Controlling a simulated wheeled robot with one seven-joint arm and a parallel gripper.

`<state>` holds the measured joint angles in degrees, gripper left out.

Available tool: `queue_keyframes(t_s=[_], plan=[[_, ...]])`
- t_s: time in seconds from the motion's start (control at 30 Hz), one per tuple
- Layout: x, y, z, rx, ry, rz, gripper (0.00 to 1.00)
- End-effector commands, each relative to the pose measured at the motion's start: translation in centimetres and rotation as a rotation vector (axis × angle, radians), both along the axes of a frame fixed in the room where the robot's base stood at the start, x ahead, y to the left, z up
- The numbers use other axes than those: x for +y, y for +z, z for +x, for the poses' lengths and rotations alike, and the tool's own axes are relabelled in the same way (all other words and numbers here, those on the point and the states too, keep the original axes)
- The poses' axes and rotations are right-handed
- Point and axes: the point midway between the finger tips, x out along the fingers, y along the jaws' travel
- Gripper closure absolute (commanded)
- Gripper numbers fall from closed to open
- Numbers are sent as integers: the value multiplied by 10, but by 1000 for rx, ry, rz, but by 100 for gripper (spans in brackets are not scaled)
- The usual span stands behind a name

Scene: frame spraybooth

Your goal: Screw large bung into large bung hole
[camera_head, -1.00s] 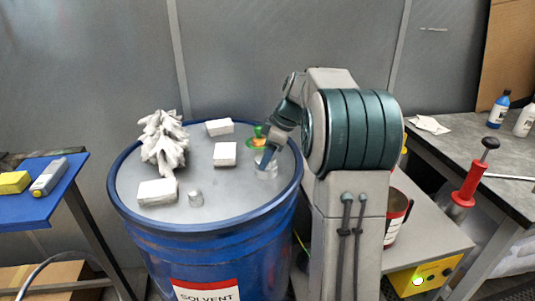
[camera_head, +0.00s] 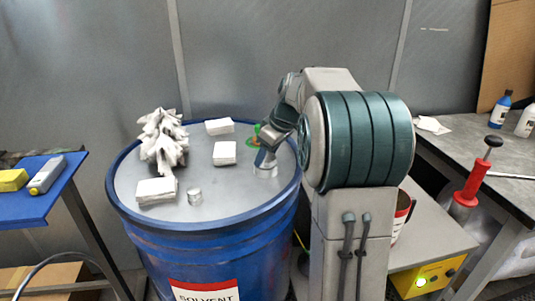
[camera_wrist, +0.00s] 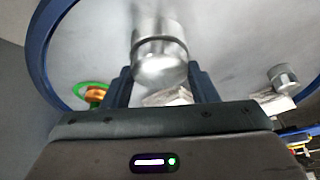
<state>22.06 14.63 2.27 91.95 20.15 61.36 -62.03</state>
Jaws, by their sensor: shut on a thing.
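The large bung, a shiny metal cylinder (camera_wrist: 160,62), is between the two dark blue fingers of my gripper (camera_wrist: 161,86) in the wrist view. My gripper is shut on it. In the head view my gripper (camera_head: 266,158) is at the right side of the blue drum's grey lid (camera_head: 215,182), with the bung (camera_head: 265,171) low at the lid under it. The large bung hole does not show; I cannot tell how deep the bung sits. A smaller metal bung (camera_head: 194,196) stands apart on the lid's front.
White pads (camera_head: 224,153) and a crumpled pale rag (camera_head: 163,140) lie on the lid. A green and orange fitting (camera_head: 254,139) is just behind my gripper. A blue table (camera_head: 40,197) is left, a grey bench (camera_head: 470,150) right.

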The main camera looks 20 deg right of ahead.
Motion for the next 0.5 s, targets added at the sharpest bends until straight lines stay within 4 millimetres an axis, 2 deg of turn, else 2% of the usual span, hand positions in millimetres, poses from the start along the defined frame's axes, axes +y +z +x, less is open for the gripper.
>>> queue_keyframes(t_s=[0.5], plan=[[1,1,0,-5,-376,-3,72]])
